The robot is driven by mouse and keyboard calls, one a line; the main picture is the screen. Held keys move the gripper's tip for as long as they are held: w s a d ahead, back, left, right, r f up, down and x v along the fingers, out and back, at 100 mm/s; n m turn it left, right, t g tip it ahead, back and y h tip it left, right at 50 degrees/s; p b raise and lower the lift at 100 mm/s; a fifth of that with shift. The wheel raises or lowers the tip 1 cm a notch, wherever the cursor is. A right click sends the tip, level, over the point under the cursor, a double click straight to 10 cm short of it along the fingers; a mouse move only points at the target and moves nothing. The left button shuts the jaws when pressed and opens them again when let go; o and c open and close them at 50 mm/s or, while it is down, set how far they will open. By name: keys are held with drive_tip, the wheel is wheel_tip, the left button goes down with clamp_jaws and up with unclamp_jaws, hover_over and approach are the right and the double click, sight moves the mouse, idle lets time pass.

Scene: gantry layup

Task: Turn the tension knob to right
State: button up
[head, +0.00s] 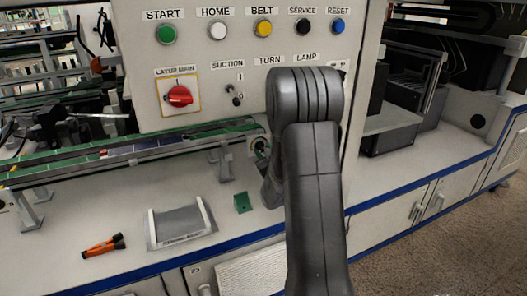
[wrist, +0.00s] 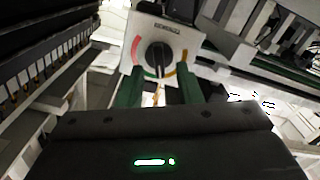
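The tension knob (wrist: 159,58) is a black round knob on a pale plate (wrist: 184,40) in the wrist view. The plate has a reddish arc left of the knob and a yellow-orange arc right of it, with a small label above. The knob's grip looks roughly upright; its exact setting is hard to read. My gripper (wrist: 160,88) has two green fingers, open and apart, below the knob in the picture. In the head view my arm largely hides this spot.
The head view shows a panel with START (head: 166,35) and other buttons, a red layup main switch (head: 179,96) and a suction toggle (head: 234,94). A green-topped rail (head: 130,150) runs below. A flashlight (head: 103,245), a grey cradle (head: 180,223) and a green block (head: 242,203) are on the counter.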

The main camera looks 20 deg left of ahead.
drive_tip(key=shift+w+a, duration=0.2)
drive_tip(key=shift+a, duration=0.1)
clamp_jaws()
drive_tip(key=shift+d+f+m+b, duration=0.1)
drive_tip(key=shift+m+b, duration=0.55)
drive_tip(key=shift+m, duration=0.35)
drive_tip(key=shift+w+d+m+b, duration=0.15)
drive_tip(key=shift+m+b, duration=0.45)
drive_tip(key=shift+m, duration=1.6)
